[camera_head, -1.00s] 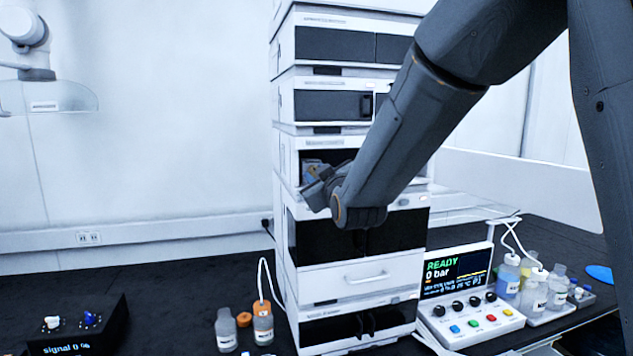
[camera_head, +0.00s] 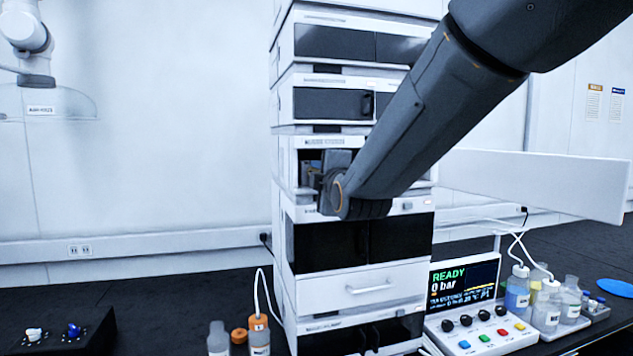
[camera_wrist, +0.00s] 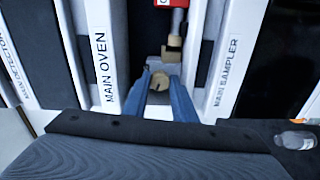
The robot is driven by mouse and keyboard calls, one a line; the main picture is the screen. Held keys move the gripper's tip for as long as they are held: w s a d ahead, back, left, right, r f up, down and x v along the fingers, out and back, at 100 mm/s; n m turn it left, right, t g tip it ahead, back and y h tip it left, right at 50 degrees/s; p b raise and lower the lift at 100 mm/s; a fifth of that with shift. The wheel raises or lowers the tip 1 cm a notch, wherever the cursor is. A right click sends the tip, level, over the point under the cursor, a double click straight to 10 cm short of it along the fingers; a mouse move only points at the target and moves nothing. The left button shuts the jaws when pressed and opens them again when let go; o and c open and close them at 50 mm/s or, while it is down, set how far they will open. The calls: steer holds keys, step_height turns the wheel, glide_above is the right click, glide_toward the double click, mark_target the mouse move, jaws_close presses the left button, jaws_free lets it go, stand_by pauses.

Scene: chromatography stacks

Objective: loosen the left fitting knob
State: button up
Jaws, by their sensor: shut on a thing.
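The left fitting knob is a small beige round knob (camera_wrist: 160,82) in the recess between the MAIN OVEN and MAIN SAMPLER panels. My gripper (camera_wrist: 159,88) has its two blue fingers on either side of this knob, shut on it. A second beige fitting (camera_wrist: 173,48) stands deeper up the wrist view, apart from my fingers. In the head view, my gripper (camera_head: 318,178) is at the open bay (camera_head: 310,158) on the left side of the stack. My wrist hides the knob there.
The white instrument stack (camera_head: 362,280) stands on a dark bench. A red part (camera_wrist: 171,3) lies beyond the second fitting. A control panel reading READY, 0 bar (camera_head: 464,283) and several bottles (camera_head: 517,290) are at the right. Clear wall space lies left of the stack.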

steer(key=n+b, duration=0.2)
steer(key=n, duration=0.7)
steer(key=shift+n, duration=0.3)
stand_by(0.5)
steer(key=o, duration=0.8)
steer(key=shift+c, duration=0.2)
steer(key=shift+s, duration=0.15)
steer(key=b+v, duration=0.2)
steer(key=v, duration=0.5)
steer(key=shift+s, duration=0.3)
